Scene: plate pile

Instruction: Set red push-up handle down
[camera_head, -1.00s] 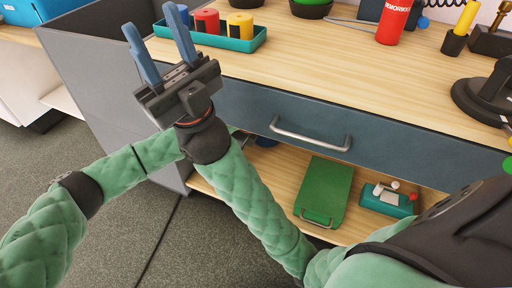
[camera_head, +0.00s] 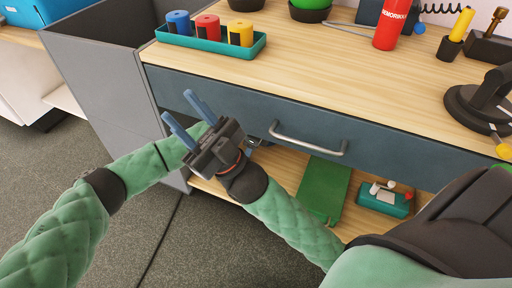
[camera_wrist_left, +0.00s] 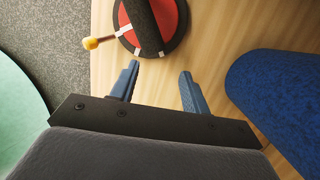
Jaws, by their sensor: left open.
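The red push-up handle (camera_wrist_left: 178,22) shows in the left wrist view as a round red base with a dark rim and a black grip across it. It appears to rest on a wooden surface. My left gripper (camera_wrist_left: 160,70) is open, with blue fingers apart and nothing between them. The handle lies just beyond its fingertips. In the head view my left gripper is mostly hidden behind the other one, near the lower shelf. My right gripper (camera_head: 178,105) is open and empty, in front of the drawer's left part.
A blue rounded object (camera_wrist_left: 275,100) stands close right of the left gripper. The lower shelf holds a green board (camera_head: 323,188) and a teal box (camera_head: 385,203). A drawer handle (camera_head: 308,140) juts out above. A teal tray (camera_head: 210,43) stands on the tabletop.

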